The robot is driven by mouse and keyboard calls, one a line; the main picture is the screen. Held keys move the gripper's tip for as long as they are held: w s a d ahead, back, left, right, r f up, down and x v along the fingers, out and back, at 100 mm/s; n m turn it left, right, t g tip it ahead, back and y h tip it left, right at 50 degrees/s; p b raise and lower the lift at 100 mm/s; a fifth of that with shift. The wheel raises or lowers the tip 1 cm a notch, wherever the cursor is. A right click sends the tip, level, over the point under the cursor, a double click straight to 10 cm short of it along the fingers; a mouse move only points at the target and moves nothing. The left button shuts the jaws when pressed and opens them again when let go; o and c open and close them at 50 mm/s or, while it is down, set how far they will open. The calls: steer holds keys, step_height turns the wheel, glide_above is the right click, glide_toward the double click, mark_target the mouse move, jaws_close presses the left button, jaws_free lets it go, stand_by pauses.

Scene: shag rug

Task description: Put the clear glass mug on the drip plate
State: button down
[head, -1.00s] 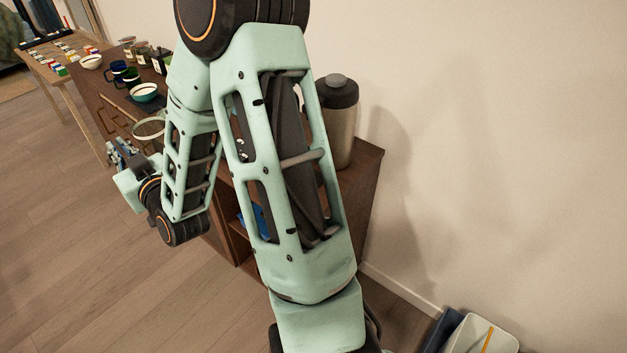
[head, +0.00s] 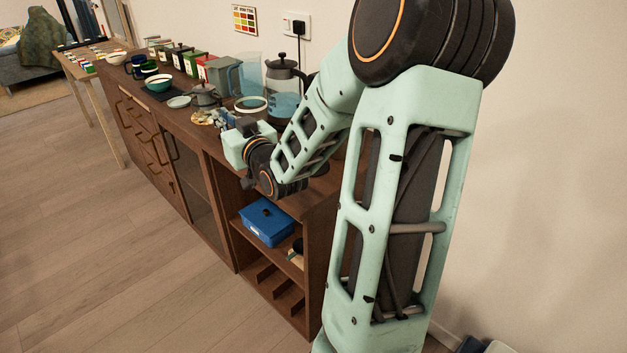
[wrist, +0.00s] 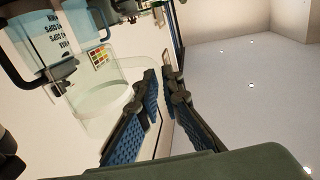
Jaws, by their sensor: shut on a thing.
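My gripper (head: 226,118) is over the front of the wooden sideboard, near its right part. The clear glass mug (head: 250,104) shows as a pale rim beside the fingers. In the wrist view my gripper (wrist: 160,84) has its blue-padded fingers close together at the side of the glass mug (wrist: 97,118), shut on it. The exact grip point is hard to see. A pale round plate (head: 179,102) lies on the sideboard to the left, beside a dark mat; I cannot tell whether it is the drip plate.
A teal bowl (head: 158,84) and dark mugs are farther left. A blue box (head: 266,222) sits on the shelf below.

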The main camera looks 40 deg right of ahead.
steer(key=shift+s+d+f+b, duration=0.5)
steer(key=shift+s+d+f, duration=0.7)
steer(key=shift+d+f, duration=1.15)
steer(key=shift+s+d+f+b, duration=0.55)
steer(key=shift+s+d+f, duration=0.6)
steer(key=shift+d+f, duration=1.15)
steer(key=shift+s+d+f+b, duration=0.5)
steer(key=shift+s+d+f, duration=0.7)
steer(key=shift+d+f, duration=1.15)
steer(key=c, duration=2.5)
jaws_free()
steer(key=shift+f, duration=0.15)
steer(key=shift+c, duration=0.2)
steer(key=o, duration=0.4)
steer(key=shift+o, duration=0.2)
